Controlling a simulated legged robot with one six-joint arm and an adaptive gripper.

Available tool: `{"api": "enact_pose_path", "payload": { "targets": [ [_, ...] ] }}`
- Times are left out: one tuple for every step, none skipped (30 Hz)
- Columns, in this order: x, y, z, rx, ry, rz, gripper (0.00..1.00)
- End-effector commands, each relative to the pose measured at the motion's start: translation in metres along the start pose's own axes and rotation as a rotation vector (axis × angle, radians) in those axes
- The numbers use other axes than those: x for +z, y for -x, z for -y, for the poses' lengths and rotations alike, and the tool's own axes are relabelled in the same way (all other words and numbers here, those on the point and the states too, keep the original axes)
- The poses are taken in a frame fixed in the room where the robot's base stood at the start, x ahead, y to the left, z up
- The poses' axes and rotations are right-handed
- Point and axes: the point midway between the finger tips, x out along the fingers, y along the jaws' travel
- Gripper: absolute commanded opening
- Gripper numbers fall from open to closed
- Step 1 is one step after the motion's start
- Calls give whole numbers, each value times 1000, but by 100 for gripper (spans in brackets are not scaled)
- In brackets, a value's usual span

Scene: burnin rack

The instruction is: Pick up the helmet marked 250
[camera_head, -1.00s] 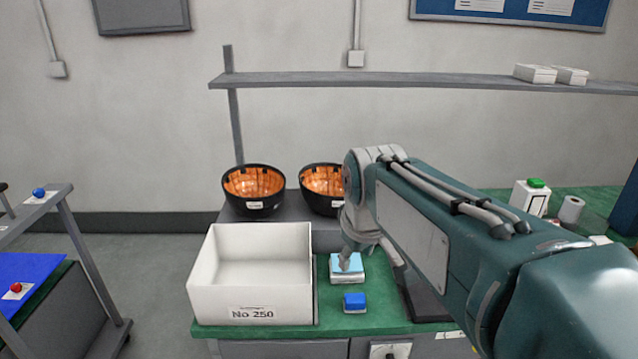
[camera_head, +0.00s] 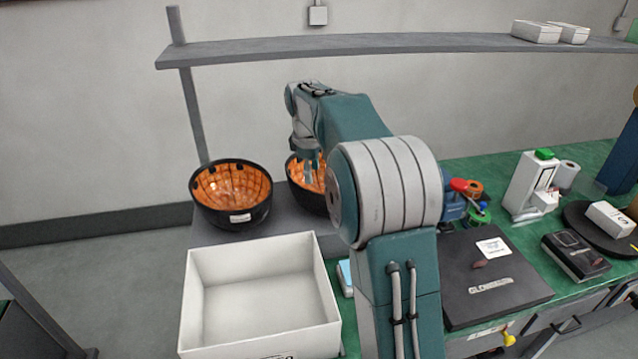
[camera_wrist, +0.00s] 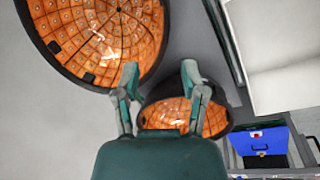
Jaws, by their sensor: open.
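Two black, bowl-like helmets with orange linings rest hollow side up on a grey surface behind the white bin. The left helmet (camera_head: 231,194) has a pale label whose text I cannot read. The right helmet (camera_head: 302,178) is partly hidden by my arm. My gripper (camera_head: 311,170) is open and empty, pointing down at the right helmet. In the wrist view, my gripper (camera_wrist: 161,88) has its fingers apart; the right helmet (camera_wrist: 95,35) seems to be the large one at upper left, and the left helmet (camera_wrist: 185,117) shows beyond the fingertips. I cannot tell which is marked 250.
An empty white bin (camera_head: 262,300) stands in front of the helmets. A shelf (camera_head: 400,45) runs above and behind. A dark flat case (camera_head: 490,275) and several small items crowd the green bench on the right. A blue container (camera_wrist: 262,148) shows in the wrist view.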

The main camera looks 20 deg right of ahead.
Motion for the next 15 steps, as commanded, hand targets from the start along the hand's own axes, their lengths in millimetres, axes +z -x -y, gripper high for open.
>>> {"api": "enact_pose_path", "payload": {
  "targets": [
    [0, -10, 1, -4, -1, 3, 54],
    [0, -16, 1, -5, -1, 4, 54],
    [0, -22, 1, -4, -1, 3, 54],
    [0, -27, 1, -4, -2, 3, 54],
    [-1, -32, 2, -3, -2, 3, 54],
    [-1, -37, 2, -3, -2, 4, 54],
    [-1, -40, 2, -3, -2, 4, 54],
    [-2, -43, 2, -2, -2, 3, 54],
    [-2, -45, 2, 0, -2, 2, 54],
    [-2, -47, 2, 0, -2, 2, 54],
    [-2, -49, 2, -1, -2, 2, 54],
    [-2, -53, 3, -2, -2, 3, 54],
    [-1, -56, 4, -2, -2, 3, 54],
    [-2, -61, 4, -2, -2, 3, 54],
    [-1, -68, 5, -3, -1, 4, 54]
  ]
}}
